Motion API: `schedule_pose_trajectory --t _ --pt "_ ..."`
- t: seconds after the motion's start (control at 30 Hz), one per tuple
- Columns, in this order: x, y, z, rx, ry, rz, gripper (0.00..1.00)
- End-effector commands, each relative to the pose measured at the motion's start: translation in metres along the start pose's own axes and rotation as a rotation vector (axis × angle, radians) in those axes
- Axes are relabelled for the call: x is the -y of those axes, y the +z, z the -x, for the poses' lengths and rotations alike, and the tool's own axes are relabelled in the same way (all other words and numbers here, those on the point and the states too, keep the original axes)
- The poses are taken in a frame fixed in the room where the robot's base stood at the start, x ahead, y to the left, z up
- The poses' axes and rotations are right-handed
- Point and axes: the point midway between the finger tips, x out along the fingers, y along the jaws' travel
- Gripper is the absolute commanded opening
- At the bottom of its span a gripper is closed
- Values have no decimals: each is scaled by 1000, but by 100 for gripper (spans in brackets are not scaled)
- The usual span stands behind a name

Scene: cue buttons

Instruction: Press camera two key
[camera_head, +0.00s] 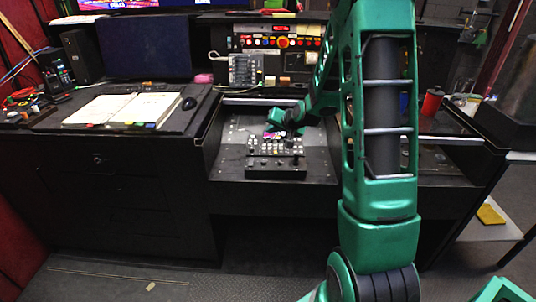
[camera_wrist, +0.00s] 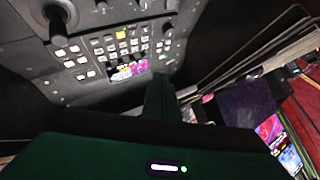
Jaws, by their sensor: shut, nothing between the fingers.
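The control panel (camera_head: 276,172) lies on the recessed desk in the middle, with rows of small pale keys and a joystick at its right. In the wrist view the panel (camera_wrist: 85,92) fills the upper left, with a joystick (camera_wrist: 57,18), white keys, one yellow-lit key (camera_wrist: 121,35) and a small colourful screen (camera_wrist: 130,70). The key labels are too small to read, so I cannot tell which is camera two. My gripper (camera_wrist: 160,84) is shut and empty, close to the panel's screen edge. In the head view my green gripper (camera_head: 274,116) is just behind the panel. Contact with a key is not visible.
An open book (camera_head: 122,108) and a black mouse (camera_head: 189,103) lie on the left desk. A grey button box (camera_head: 245,70) and a rack with coloured buttons (camera_head: 282,42) stand behind. A red spool (camera_head: 432,102) stands at right. The recessed desk left of the panel is clear.

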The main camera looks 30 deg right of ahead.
Motion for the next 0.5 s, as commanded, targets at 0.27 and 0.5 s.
schedule_pose_trajectory --t 0.27,0.5 --pt "-17 17 -22 4 2 -2 0" --pt "-32 32 -42 4 2 -2 0"
